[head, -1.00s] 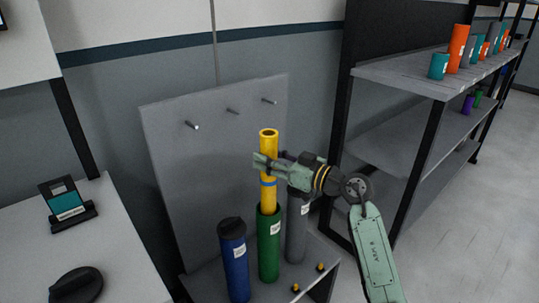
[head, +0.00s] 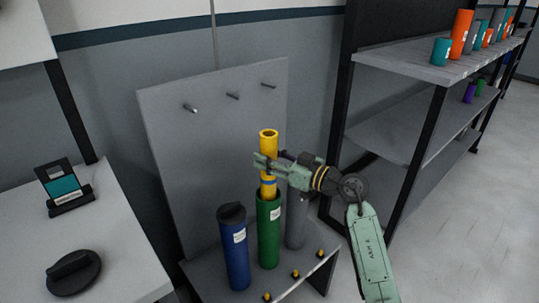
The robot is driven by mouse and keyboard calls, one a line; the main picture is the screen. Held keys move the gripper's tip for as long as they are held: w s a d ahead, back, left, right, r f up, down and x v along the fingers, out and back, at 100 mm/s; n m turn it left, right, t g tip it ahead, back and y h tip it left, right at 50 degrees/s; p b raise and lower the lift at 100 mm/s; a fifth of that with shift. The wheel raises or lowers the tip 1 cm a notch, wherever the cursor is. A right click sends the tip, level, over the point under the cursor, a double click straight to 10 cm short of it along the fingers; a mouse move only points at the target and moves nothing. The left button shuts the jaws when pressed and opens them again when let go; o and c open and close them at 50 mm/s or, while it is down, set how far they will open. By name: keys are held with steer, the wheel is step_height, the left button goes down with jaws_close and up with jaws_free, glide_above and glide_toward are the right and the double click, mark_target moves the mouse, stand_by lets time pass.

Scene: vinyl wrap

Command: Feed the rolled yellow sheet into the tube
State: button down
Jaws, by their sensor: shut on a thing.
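The rolled yellow sheet (head: 268,144) stands upright in the head view, with a blue band near its lower part. Its lower end is inside the mouth of the green tube (head: 269,232). My gripper (head: 266,165) is shut around the roll just above the tube's rim, coming in from the right. The green tube stands upright on a grey stand (head: 215,272) and carries a white label. How deep the roll reaches inside the tube is hidden.
A capped blue tube (head: 235,252) stands left of the green one, and a grey tube (head: 296,218) stands behind right. A backboard with pegs (head: 190,107) rises behind. Small yellow-topped pegs (head: 295,273) line the stand's front. A shelf (head: 420,75) is at right.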

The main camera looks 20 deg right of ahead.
steer(key=c, duration=0.9)
jaws_free()
steer(key=shift+c, duration=0.2)
steer(key=v, duration=1.2)
steer(key=shift+s, duration=0.1)
